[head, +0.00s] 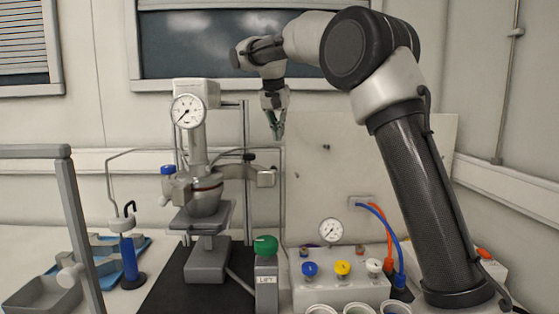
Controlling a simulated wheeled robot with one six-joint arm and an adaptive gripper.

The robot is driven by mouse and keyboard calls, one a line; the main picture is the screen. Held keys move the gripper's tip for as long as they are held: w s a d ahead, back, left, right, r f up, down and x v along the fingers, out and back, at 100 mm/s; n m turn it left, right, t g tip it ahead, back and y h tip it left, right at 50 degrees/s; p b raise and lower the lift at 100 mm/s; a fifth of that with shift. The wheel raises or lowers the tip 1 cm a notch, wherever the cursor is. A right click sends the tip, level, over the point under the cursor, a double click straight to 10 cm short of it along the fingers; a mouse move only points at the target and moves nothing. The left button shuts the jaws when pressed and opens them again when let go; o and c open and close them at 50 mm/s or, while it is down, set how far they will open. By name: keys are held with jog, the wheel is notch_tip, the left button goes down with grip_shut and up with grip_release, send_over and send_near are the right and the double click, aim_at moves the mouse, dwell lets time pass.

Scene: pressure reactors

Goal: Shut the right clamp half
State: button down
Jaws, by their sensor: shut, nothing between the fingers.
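The pressure reactor (207,201) stands on a stand left of centre in the head view, with a pressure gauge (187,111) above it. A clamp half (262,177) sticks out to the right of the vessel, apparently swung away from it. On the left side, a metal clamp part (180,189) sits close against the vessel, below a blue knob. My gripper (276,136) hangs pointing down, above and slightly right of the right clamp half, apart from it. Its fingers are together and hold nothing. The far side of the clamp is hidden.
A green-knobbed post (265,248) stands in front of the reactor. A valve box (341,287) with coloured knobs and a gauge is at right. A blue cylinder (128,262) and blue tray (103,245) are at left. A grey frame (78,215) rises at the left front.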

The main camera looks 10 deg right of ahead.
notch_tip(320, 180, down, 9)
jog(key=shift+s+f, duration=0.2)
jog(key=shift+s, duration=0.2)
dwell(0.4)
jog(key=shift+a, duration=0.15)
